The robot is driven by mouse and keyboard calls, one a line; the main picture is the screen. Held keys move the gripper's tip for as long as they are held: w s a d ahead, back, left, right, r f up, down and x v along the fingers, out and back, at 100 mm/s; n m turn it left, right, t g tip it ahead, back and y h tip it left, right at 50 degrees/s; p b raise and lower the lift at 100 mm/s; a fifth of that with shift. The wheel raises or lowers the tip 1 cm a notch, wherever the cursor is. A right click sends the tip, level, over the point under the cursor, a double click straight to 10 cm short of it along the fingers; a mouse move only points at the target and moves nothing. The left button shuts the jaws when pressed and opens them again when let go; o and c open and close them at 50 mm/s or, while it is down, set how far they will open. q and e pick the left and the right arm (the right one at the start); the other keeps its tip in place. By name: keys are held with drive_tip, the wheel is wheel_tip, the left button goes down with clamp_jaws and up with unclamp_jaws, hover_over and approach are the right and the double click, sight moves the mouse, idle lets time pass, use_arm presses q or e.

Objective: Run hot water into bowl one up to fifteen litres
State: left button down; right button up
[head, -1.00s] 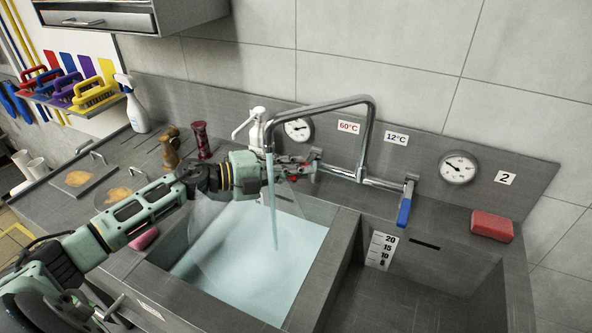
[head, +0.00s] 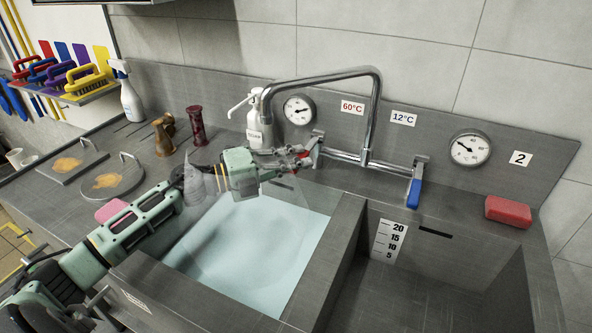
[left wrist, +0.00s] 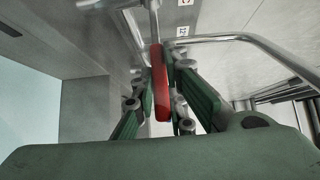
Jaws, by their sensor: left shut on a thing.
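My left gripper (head: 297,158) is shut on the red hot-tap lever (head: 314,152) at the left end of the mixer. The left wrist view shows the red lever (left wrist: 160,85) between its green fingers. The mixer spout (head: 374,110) reaches over the left bowl (head: 330,240), with its end behind my gripper. No stream shows below it. The left bowl holds pale blue water (head: 255,245); no scale for it is visible. The blue cold-tap lever (head: 414,193) hangs down on the right. My right gripper is not in view.
The right bowl (head: 420,300), under the 2 sign (head: 521,159), looks empty and has a litre scale (head: 388,240). A red sponge (head: 508,211) lies at right.

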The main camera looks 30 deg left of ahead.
use_arm(q)
drive_tip(key=shift+f, duration=0.25)
drive_tip(key=c, duration=1.8)
unclamp_jaws()
drive_tip(key=shift+o, duration=0.2)
drive_tip(key=v, duration=1.2)
